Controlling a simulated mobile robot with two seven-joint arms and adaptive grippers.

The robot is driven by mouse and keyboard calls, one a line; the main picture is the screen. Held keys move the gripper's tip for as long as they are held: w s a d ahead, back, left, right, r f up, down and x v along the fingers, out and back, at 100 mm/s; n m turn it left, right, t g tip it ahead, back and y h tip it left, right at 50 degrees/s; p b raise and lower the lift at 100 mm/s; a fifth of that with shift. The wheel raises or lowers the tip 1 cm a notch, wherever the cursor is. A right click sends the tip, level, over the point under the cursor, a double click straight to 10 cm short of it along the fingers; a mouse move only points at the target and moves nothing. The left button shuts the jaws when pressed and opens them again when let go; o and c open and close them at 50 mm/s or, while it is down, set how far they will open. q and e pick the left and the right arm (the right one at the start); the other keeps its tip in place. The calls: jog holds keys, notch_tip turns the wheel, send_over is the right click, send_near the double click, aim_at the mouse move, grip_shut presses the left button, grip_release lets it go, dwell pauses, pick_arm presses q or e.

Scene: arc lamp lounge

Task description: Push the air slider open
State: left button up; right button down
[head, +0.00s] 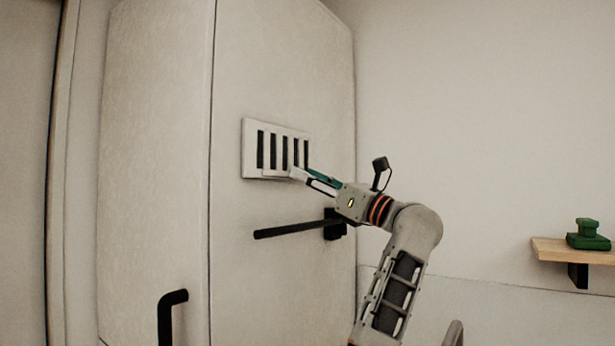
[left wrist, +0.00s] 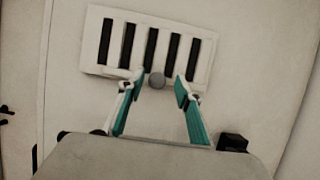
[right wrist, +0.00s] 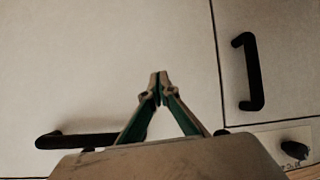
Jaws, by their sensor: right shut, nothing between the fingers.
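The air slider is a white vent plate (head: 251,150) with several dark upright slots, set on a tall pale cabinet front. It also shows in the left wrist view (left wrist: 93,40), with a small round grey knob (left wrist: 157,80) at its lower edge. My left gripper (head: 301,171) is at the plate's lower right in the head view. In the left wrist view its fingers (left wrist: 159,82) are apart, one on each side of the knob, with gaps visible. I cannot tell whether a fingertip touches the plate. My right gripper (right wrist: 159,73) is shut and empty before pale panels.
A black bar handle (head: 285,229) sticks out below the vent, close under my left gripper. Another black handle (head: 170,305) is at the lower left. A wooden shelf (head: 560,250) with a green object (head: 588,236) is on the right wall.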

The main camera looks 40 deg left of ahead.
pick_arm(q)
jog(key=v, duration=1.1)
jog(key=shift+d, duration=0.2)
